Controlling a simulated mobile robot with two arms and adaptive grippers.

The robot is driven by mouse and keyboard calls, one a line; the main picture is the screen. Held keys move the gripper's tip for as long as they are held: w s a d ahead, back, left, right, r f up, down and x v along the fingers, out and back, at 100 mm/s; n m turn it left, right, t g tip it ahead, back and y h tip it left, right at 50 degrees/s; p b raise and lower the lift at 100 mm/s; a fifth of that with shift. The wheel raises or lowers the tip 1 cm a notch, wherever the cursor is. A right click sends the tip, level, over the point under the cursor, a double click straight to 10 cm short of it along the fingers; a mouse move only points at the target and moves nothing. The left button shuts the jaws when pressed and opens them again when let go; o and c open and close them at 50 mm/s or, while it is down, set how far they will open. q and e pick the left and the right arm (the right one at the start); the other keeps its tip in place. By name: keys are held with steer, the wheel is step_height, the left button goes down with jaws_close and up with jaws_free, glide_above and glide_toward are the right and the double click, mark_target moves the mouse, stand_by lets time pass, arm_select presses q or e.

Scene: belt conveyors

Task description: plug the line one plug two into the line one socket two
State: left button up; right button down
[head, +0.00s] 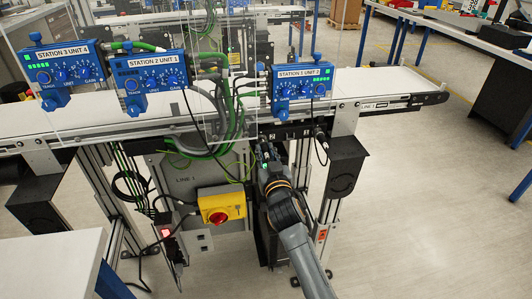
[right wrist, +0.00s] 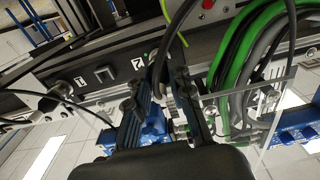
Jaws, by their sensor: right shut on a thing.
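My right gripper (head: 266,152) is below the conveyor's edge, in front of the dark socket strip (head: 290,131). In the right wrist view the gripper (right wrist: 168,100) is shut on a plug, mostly hidden between the fingers; a black cable (right wrist: 182,28) runs by it. A label "2" (right wrist: 138,63) shows on the strip just beyond the fingertips. A square socket opening (right wrist: 105,74) is left of that label. I cannot tell whether the held plug touches a socket. My left gripper is not in view.
Green and grey cables (right wrist: 240,60) hang close to the right of the gripper. Another plug with a black cable (head: 319,133) is at the strip's right. A yellow box with a red knob (head: 221,206) is below left. Blue station units (head: 303,82) stand above on the conveyor.

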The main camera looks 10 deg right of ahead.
steer(key=shift+w, duration=0.45)
stand_by(0.5)
steer(key=c, duration=1.1)
jaws_free()
steer(key=shift+s, duration=0.1)
